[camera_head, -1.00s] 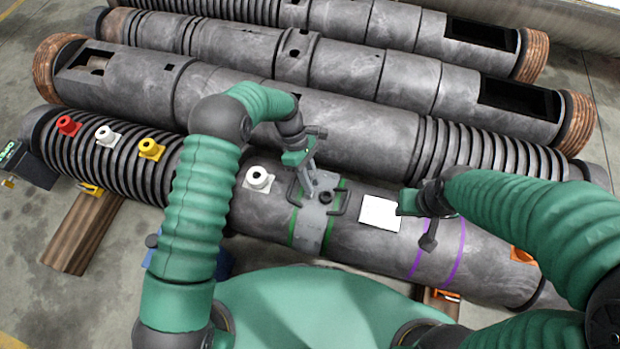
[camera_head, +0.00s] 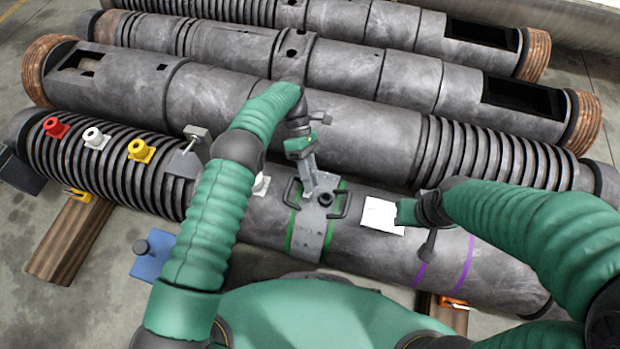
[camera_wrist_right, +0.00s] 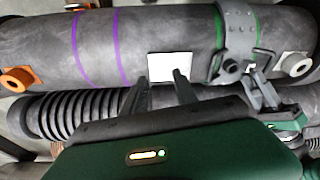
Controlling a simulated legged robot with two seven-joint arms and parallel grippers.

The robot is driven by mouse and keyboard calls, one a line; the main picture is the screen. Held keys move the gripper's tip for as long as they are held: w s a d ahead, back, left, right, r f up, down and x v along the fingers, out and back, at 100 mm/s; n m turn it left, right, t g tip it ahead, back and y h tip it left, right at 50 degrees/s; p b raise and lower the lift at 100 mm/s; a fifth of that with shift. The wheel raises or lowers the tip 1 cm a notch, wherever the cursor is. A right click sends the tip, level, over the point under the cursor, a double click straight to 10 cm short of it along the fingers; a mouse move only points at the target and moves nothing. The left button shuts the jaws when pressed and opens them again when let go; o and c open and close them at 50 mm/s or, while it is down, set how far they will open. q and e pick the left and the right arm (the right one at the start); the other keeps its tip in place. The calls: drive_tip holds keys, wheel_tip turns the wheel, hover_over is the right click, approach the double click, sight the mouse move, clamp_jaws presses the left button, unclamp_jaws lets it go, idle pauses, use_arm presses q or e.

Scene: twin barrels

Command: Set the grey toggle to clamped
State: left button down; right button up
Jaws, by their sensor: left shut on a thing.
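A grey metal bracket (camera_head: 313,225) with two dark loop handles and a round dark knob sits on the near barrel (camera_head: 380,250), over green bands. A grey lever (camera_head: 311,178) rises from its far side. My left gripper (camera_head: 305,160) is shut on this lever, close above the barrel. The bracket also shows in the right wrist view (camera_wrist_right: 236,35). My right gripper (camera_wrist_right: 162,90) has its fingers parted, with nothing between them, near a white square (camera_wrist_right: 170,67) on the barrel. I cannot tell whether the lever is fully down.
Red (camera_head: 55,127), white (camera_head: 95,138) and yellow (camera_head: 142,151) fittings stand on the ribbed left part. A grey plate with a rod and block (camera_head: 190,150) stands beside them. A blue plate (camera_head: 152,257) is in front. More barrels (camera_head: 330,110) lie behind.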

drive_tip(key=shift+c, duration=0.4)
drive_tip(key=shift+w+d, duration=0.15)
drive_tip(key=shift+w, duration=0.05)
drive_tip(key=shift+c, duration=1.2)
drive_tip(key=w+d+n+t, duration=0.1)
drive_tip(key=w+n, duration=0.1)
drive_tip(key=w+d+f+n+t, duration=0.1)
drive_tip(key=w+n, duration=0.1)
drive_tip(key=w, duration=0.1)
drive_tip(key=w+d+f+n+t, duration=0.1)
drive_tip(key=w, duration=0.2)
drive_tip(key=shift+w+f+n, duration=0.1)
drive_tip(key=shift+f+n, duration=0.05)
drive_tip(key=shift+n, duration=0.25)
clamp_jaws()
drive_tip(key=w+a+f+n+t+y, duration=0.35)
drive_tip(key=a+n+y, duration=0.5)
drive_tip(key=n, duration=0.45)
drive_tip(key=s+a+r+n+g+y, duration=0.3)
drive_tip(key=s+a+n+y, duration=0.2)
drive_tip(key=s+a+y, duration=0.1)
drive_tip(key=w+a+f, duration=0.4)
drive_tip(key=w+a, duration=0.2)
drive_tip(key=a, duration=0.3)
drive_tip(key=shift+w, duration=0.4)
